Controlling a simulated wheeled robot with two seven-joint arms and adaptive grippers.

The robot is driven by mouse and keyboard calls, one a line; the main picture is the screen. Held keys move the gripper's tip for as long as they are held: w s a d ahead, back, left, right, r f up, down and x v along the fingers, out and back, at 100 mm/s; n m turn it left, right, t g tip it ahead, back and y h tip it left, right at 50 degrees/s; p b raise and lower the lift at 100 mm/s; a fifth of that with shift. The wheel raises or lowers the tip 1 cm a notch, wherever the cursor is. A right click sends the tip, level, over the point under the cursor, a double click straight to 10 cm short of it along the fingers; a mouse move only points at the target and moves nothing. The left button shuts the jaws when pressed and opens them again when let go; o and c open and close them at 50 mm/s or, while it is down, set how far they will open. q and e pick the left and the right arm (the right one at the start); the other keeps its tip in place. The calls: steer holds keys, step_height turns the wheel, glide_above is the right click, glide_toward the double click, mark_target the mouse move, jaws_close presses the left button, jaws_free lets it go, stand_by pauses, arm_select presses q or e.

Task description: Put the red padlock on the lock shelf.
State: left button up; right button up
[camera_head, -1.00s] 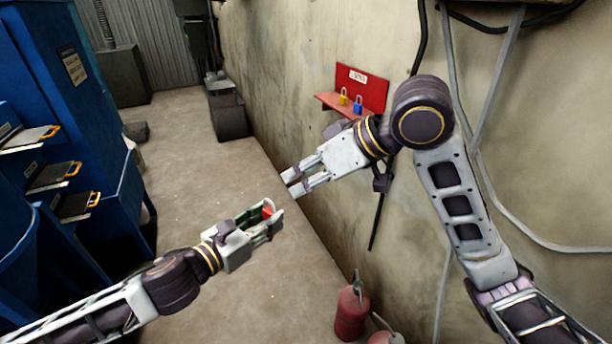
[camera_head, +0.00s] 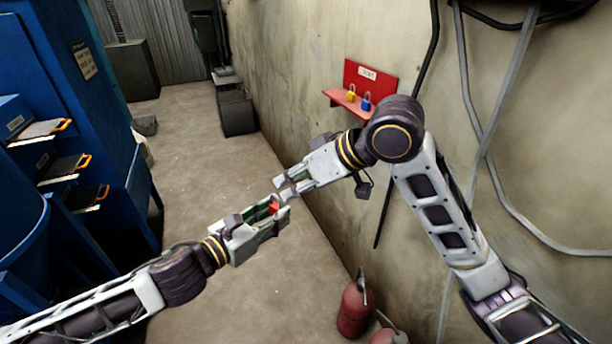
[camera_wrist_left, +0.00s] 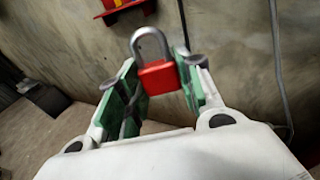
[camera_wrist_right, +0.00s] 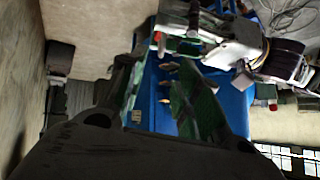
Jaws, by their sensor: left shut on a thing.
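The red padlock (camera_wrist_left: 159,78) with a grey shackle is between the fingers of my left gripper (camera_wrist_left: 158,85) in the left wrist view, shackle pointing up. In the head view my left gripper (camera_head: 268,222) is shut on the padlock (camera_head: 274,208) above the floor. My right gripper (camera_head: 283,188) is close to it, above the padlock, with its fingers apart and empty; its fingers also show spread in the right wrist view (camera_wrist_right: 160,100). The red lock shelf (camera_head: 347,103) is on the wall, holding a yellow padlock (camera_head: 351,92) and a blue padlock (camera_head: 366,101).
A blue machine (camera_head: 75,120) with several orange-handled trays stands at the left. Fire extinguishers (camera_head: 354,308) stand by the wall at the bottom. Cables hang on the right wall. The floor (camera_head: 195,150) between machine and wall is mostly clear.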

steer(key=shift+x, duration=3.45)
jaws_close()
arm_select(q)
steer(key=o, duration=1)
